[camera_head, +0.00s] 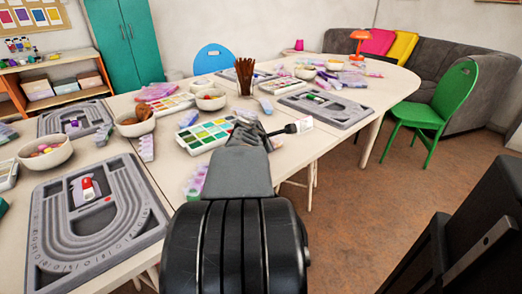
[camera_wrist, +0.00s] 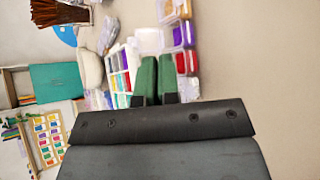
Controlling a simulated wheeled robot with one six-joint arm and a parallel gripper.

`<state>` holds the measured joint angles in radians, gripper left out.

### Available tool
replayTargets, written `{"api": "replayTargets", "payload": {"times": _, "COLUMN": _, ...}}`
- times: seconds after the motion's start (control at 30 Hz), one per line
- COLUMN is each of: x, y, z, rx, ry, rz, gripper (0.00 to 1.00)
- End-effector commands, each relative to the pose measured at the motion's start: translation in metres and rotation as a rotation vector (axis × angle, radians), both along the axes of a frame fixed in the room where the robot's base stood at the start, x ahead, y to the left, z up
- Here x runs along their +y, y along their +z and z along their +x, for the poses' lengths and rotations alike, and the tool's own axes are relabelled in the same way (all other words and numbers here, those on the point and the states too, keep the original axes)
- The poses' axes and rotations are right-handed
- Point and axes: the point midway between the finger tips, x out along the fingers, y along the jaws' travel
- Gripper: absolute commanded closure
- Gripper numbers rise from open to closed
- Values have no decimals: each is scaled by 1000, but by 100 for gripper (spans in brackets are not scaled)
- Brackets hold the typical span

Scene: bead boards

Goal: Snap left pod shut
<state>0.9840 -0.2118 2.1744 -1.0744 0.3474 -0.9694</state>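I cannot tell for sure which thing is the left pod. In the wrist view, small clear compartments with purple (camera_wrist: 183,36) and red contents (camera_wrist: 187,62) lie just right of and above my gripper (camera_wrist: 157,60). Its two green fingers are close side by side, and I see nothing held between them. In the head view my arm reaches over the near table edge and hides part of the tabletop; the fingertips cannot be made out there. A clear compartment strip (camera_head: 195,183) lies left of my arm, and another (camera_head: 146,147) farther left. Whether their lids stand open is too small to tell.
A grey bead board (camera_head: 45,240) fills the near left, with a red-and-white item (camera_head: 88,188) on it. Bowls (camera_head: 45,163), a paint palette (camera_head: 205,134) and a stick holder (camera_head: 245,92) crowd the table.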

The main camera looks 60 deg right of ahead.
Motion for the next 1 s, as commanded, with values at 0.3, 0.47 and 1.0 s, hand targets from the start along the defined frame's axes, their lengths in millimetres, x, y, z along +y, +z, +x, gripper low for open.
{"api": "replayTargets", "payload": {"times": 0.3, "x": 2, "y": -8, "z": -5, "rx": -111, "ry": 0, "rz": -44, "gripper": 100}}
{"api": "replayTargets", "payload": {"times": 0.47, "x": 2, "y": -7, "z": -5, "rx": -130, "ry": 0, "rz": -51, "gripper": 100}}
{"api": "replayTargets", "payload": {"times": 1.0, "x": 2, "y": -6, "z": -5, "rx": -135, "ry": 0, "rz": -53, "gripper": 87}}
